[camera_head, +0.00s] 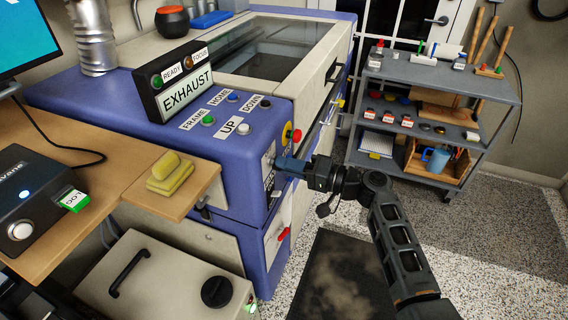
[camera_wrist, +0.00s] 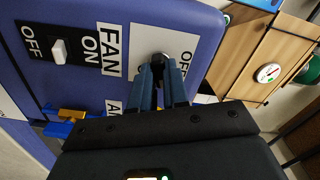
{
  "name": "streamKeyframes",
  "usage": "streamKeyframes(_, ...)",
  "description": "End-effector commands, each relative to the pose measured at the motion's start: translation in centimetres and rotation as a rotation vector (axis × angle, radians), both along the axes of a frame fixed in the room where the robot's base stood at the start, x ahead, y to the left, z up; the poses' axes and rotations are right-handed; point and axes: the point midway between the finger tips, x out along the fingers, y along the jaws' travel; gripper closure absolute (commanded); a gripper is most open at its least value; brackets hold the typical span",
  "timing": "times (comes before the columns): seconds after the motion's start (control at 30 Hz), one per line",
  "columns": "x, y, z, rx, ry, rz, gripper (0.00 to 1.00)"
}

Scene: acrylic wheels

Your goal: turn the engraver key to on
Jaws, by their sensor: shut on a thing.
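The engraver (camera_head: 235,160) is a blue and cream machine in the head view, with its control panel at the near corner. My gripper (camera_head: 277,163) reaches its side face from the right. The exact turn of the key cannot be told.
A white fan switch (camera_wrist: 59,51) with ON and OFF labels sits beside the lock. A red button (camera_head: 296,135) is on the engraver's corner above my gripper. A wooden side shelf (camera_head: 180,190) holds a yellow sponge (camera_head: 170,172). A grey cart (camera_head: 435,100) stands behind; floor at right is free.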

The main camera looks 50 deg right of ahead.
Motion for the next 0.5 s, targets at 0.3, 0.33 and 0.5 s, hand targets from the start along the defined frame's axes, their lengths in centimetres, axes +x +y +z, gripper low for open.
streamKeyframes(0.3, -0.06, 0.01, 0.15, 0.164, 0.063, 0.0, 1.0)
streamKeyframes(0.33, -0.06, 0.01, 0.16, 0.183, 0.07, 0.0, 1.0)
streamKeyframes(0.5, -0.04, 0.05, -0.09, 0.316, 0.117, 0.0, 1.0)
